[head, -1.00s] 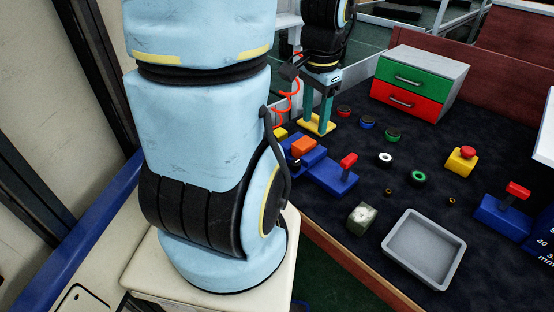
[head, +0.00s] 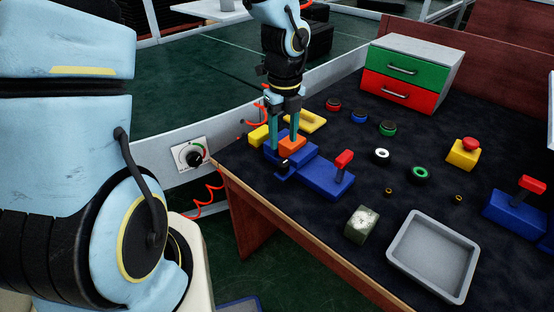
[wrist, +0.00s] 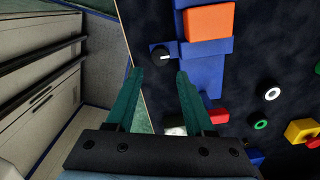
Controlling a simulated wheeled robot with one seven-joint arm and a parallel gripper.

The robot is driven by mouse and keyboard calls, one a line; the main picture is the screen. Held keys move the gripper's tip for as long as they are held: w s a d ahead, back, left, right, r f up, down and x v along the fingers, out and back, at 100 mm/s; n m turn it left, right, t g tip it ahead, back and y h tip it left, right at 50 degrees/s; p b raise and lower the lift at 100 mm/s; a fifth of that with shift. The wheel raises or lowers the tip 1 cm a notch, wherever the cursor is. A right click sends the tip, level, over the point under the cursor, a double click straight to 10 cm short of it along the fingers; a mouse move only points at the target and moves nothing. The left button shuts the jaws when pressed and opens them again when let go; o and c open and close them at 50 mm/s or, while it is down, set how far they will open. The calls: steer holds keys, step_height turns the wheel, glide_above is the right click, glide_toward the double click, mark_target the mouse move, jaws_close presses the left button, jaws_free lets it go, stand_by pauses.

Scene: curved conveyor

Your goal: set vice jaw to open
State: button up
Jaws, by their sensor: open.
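A blue vice (head: 271,156) with an orange jaw block (head: 292,145) stands near the bench's left edge. A small black knob (head: 283,167) is at its near side. A blue block with a red lever (head: 344,160) adjoins it on the right. My gripper (head: 284,142) is open and empty, pointing down over the vice beside the orange block. Whether a fingertip touches the vice cannot be told. In the wrist view, my gripper (wrist: 160,74) has its two teal fingers apart, with the black knob (wrist: 160,53) just beyond and between the tips, and the orange block (wrist: 208,22) farther off.
A yellow slotted pad (head: 303,121) lies behind the vice. A dial panel (head: 190,154) is on the left.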

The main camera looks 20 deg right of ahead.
mark_target(284, 163)
step_height(284, 163, down, 8)
steer(key=shift+r, duration=0.1)
stand_by(0.4)
jaws_close()
steer(key=shift+s+d, duration=0.1)
stand_by(1.1)
